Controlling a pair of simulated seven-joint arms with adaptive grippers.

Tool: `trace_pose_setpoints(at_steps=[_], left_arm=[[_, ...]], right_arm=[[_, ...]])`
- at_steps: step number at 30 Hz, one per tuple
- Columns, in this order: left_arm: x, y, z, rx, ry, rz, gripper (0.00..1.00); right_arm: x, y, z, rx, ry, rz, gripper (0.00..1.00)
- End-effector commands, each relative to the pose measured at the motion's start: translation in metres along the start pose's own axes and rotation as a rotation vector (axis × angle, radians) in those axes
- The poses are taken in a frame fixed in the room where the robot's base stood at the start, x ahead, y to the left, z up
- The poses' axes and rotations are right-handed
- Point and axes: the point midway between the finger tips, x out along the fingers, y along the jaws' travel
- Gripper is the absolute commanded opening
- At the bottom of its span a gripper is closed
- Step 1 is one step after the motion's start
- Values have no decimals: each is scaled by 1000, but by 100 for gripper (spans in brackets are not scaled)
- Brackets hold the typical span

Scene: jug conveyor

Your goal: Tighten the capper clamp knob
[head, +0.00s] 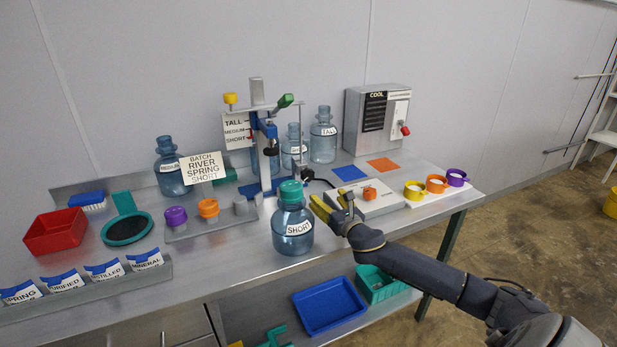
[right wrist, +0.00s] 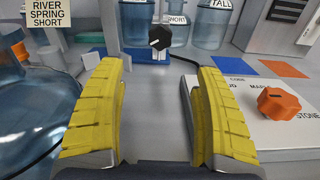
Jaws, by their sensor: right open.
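The capper (head: 266,165) is a blue post with a green-ended lever and a height sign reading tall, medium and short, behind the short jug. Its black clamp knob (right wrist: 159,38) with a white mark shows in the right wrist view, ahead of and between my fingertips. My left gripper is not in view.
The short jug (head: 293,230) with a green cap stands close left of my right gripper. A white box with an orange knob (right wrist: 279,104) is close on the right. A black cable (right wrist: 184,66) runs behind.

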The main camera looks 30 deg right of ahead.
Motion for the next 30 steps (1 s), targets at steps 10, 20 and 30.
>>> trace_pose_setpoints(at_steps=[10,20,30], left_arm=[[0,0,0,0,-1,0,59],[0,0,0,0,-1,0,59],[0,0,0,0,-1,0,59]], right_arm=[[52,0,1,5,0,-2,70],[107,0,1,7,-1,-1,70],[148,0,0,7,1,-1,70]])
